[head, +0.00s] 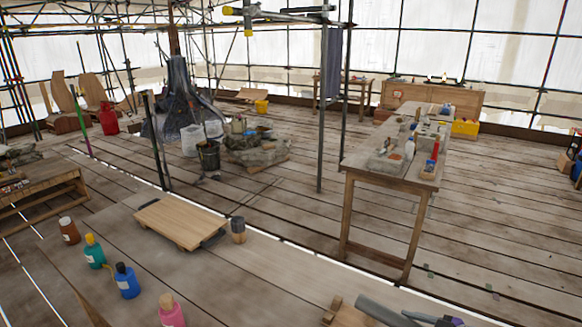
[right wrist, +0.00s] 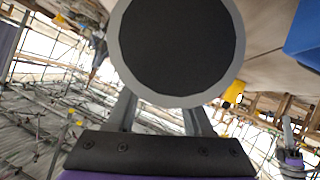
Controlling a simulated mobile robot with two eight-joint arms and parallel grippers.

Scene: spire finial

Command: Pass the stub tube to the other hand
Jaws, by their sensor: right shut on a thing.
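The stub tube (head: 380,310) is a grey cylinder at the bottom right edge of the head view. My right gripper (head: 416,316), with black and purple parts, is at its right end, and the frame's lower edge cuts both off. In the right wrist view the stub tube (right wrist: 180,45) shows end-on as a dark disc with a light grey rim. It sits between the fingers of my right gripper (right wrist: 160,108), which is shut on it. The fingertips are hidden behind the tube.
Bottles stand at left: brown (head: 69,231), teal (head: 94,252), blue (head: 127,281), pink (head: 171,312). A cluttered wooden table (head: 375,181) stands beyond.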

